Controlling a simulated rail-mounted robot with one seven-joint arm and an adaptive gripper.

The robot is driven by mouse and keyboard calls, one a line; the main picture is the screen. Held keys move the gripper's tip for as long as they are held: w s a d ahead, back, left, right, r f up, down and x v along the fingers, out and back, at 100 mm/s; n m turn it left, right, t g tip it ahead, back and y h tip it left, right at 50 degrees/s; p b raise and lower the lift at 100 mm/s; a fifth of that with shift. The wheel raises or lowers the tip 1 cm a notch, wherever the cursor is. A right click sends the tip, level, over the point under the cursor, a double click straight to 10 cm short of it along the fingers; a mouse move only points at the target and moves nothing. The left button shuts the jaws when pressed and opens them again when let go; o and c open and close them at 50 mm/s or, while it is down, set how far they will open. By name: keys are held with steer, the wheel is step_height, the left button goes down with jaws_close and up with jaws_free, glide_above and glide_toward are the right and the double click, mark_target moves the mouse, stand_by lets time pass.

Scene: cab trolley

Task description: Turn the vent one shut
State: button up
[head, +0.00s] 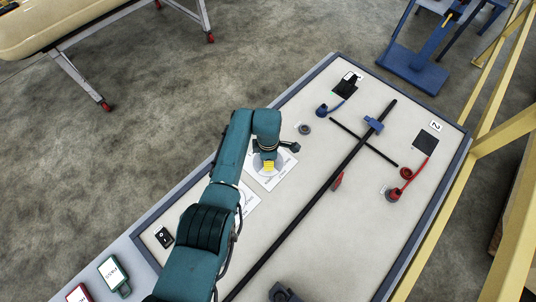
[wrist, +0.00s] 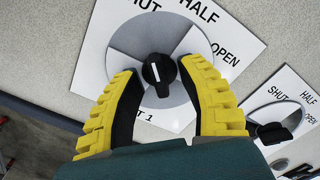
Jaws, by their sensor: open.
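The vent 1 plate (wrist: 182,22) is a white square with a grey disc and the words SHUT, HALF and OPEN; its name is partly hidden. Its black knob (wrist: 158,72) has a white line running nearly upright in the picture, its top roughly towards SHUT. I cannot tell which end is the pointer. My gripper (wrist: 160,70) is open, its yellow and black fingers on either side of the knob, with gaps visible. In the head view my gripper (head: 268,160) is over the plate (head: 268,183) and hides the knob.
A second vent plate (wrist: 286,84) with a black knob (wrist: 272,132) is close on the right. A grey ring (head: 305,129) lies near my gripper.

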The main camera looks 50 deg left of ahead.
step_height(320, 180, up, 12)
stand_by(0.3)
stand_by(0.4)
